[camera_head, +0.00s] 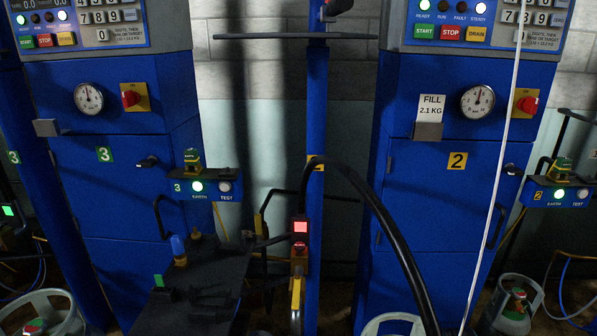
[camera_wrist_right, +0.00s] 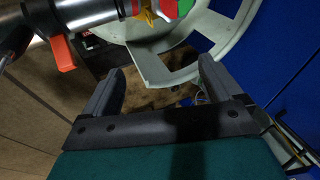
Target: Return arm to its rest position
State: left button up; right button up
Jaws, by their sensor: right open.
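My right gripper (camera_wrist_right: 158,84) is open in the right wrist view, with its two dark fingers wide apart. An orange-red lever (camera_wrist_right: 61,50) on a metal fitting is at the upper left of that view. I cannot make out either gripper in the head view.
Blue scale cabinets stand at left (camera_head: 120,190) and right (camera_head: 440,215), with a blue post (camera_head: 317,120) between them. A black hose (camera_head: 385,215) arcs down from the post. Grey cylinders stand low at left (camera_head: 38,302), centre (camera_head: 394,320) and right (camera_head: 537,290).

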pick_arm(q)
jog(key=r+p, duration=0.1)
jog(key=p, duration=0.1)
jog(key=s+a+r+p, duration=0.1)
jog(key=shift+a+r+p, duration=0.15)
jog(key=shift+p, duration=0.25)
pick_arm(e)
jog(key=s+a+r+n+t+y, duration=0.2)
jog(key=s+a+r+n+t, duration=0.1)
jog(key=s+a+n, duration=0.4)
jog(key=s+a+r+n+t+y, duration=0.2)
jog(key=s+a+r+n, duration=0.3)
jog(key=s+n, duration=0.6)
jog(key=a+n+t, duration=0.1)
jog(key=a+n, duration=0.1)
jog(key=shift+s+r+n, duration=0.3)
jog(key=shift+s+r, duration=0.05)
jog(key=shift+r, duration=0.05)
